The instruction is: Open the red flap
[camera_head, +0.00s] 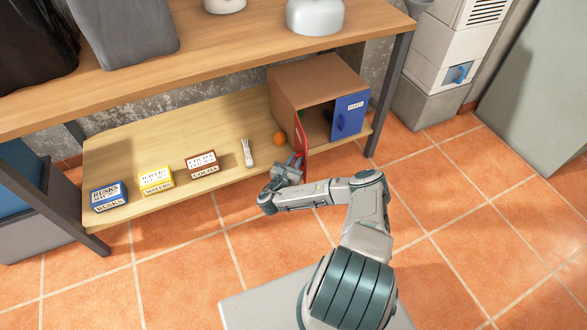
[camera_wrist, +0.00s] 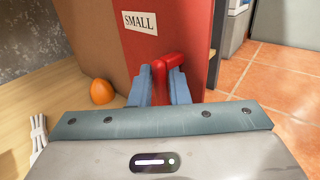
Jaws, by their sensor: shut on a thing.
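The red flap (camera_head: 301,147) is on the left of the front of a brown wooden cabinet (camera_head: 306,83) on the lower shelf. It stands swung outward from the cabinet, whose inside partly shows. In the wrist view the red flap (camera_wrist: 188,40) bears a "SMALL" label and a red handle (camera_wrist: 161,78). My gripper (camera_head: 294,161) is at the flap's front side. In the wrist view my gripper's blue fingers (camera_wrist: 159,86) are on both sides of the red handle, shut on it. The lower part of the handle is partly hidden by my gripper.
A blue flap (camera_head: 350,114) is at the cabinet's right. An orange ball-like thing (camera_head: 279,138) and a white fork (camera_head: 248,153) lie left of my gripper. Blue (camera_head: 108,195), yellow (camera_head: 156,179) and brown (camera_head: 202,164) boxes stand further left. A table leg (camera_head: 389,95) stands at the right.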

